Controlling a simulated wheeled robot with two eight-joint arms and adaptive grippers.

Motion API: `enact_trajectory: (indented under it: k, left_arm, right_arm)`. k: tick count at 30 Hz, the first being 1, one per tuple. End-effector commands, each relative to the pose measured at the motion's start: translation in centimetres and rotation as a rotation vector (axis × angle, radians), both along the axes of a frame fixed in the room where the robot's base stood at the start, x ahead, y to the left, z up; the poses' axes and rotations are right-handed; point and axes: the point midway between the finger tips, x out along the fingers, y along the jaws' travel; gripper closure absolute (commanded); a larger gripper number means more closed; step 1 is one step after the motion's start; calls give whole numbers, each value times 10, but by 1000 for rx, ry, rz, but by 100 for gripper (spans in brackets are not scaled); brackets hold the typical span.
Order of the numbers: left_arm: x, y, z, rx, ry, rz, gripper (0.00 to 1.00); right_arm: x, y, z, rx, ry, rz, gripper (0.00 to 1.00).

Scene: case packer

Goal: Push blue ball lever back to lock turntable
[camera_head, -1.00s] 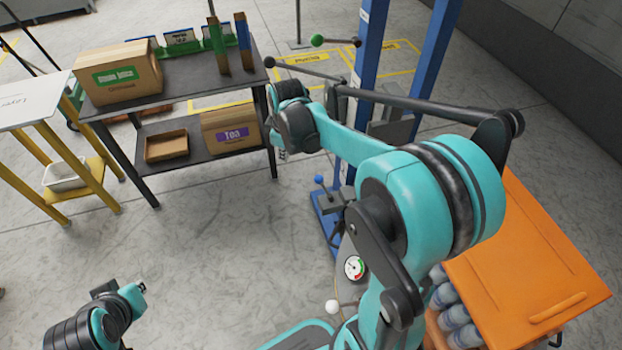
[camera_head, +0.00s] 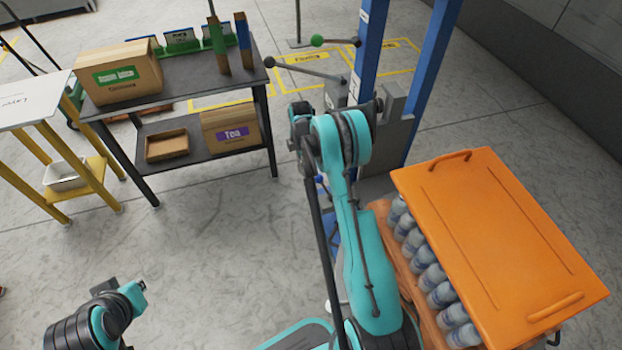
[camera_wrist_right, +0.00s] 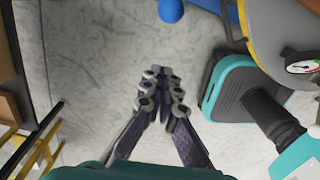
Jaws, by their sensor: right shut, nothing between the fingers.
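The blue ball (camera_wrist_right: 171,11) shows at the top edge of the right wrist view, ahead of my right gripper (camera_wrist_right: 163,73). The gripper's fingertips are together with nothing between them, apart from the ball. In the head view the blue ball (camera_head: 319,179) is a small patch beside my right arm, which hides most of its lever. The right gripper is at the foot of the blue post there, its fingers mostly hidden. I cannot make out the turntable for certain. My left arm shows at the lower left, without its fingers.
A blue post frame (camera_head: 371,45) carries levers with a green ball (camera_head: 317,40) and a dark ball (camera_head: 270,62). An orange panel (camera_head: 500,235) and bottles (camera_head: 430,272) are at right. A gauge (camera_wrist_right: 301,67) lies right of the gripper. Shelves (camera_head: 170,97) stand left.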

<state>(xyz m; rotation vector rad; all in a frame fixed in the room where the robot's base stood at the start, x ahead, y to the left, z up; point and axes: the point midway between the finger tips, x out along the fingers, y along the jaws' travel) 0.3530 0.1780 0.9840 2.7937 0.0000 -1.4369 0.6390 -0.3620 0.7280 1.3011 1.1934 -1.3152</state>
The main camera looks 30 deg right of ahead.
Motion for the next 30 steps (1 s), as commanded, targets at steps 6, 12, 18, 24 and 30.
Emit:
enact_trajectory:
  k: [6,12,18,24,30]
  left_arm:
    - [0,0,-2,0,0,0,100]
    - [0,0,-12,0,0,0,100]
    - [0,0,-29,0,0,0,100]
    - [0,0,-47,0,0,0,100]
    - [0,0,-55,0,0,0,100]
  right_arm:
    - [0,0,-5,0,-1,-1,100]
    - [-1,1,-28,0,-1,-1,100]
    - [-2,2,-69,0,-1,-1,100]
    - [-4,-4,-102,-1,-2,-5,100]
    - [-7,-31,-91,0,-1,-4,100]
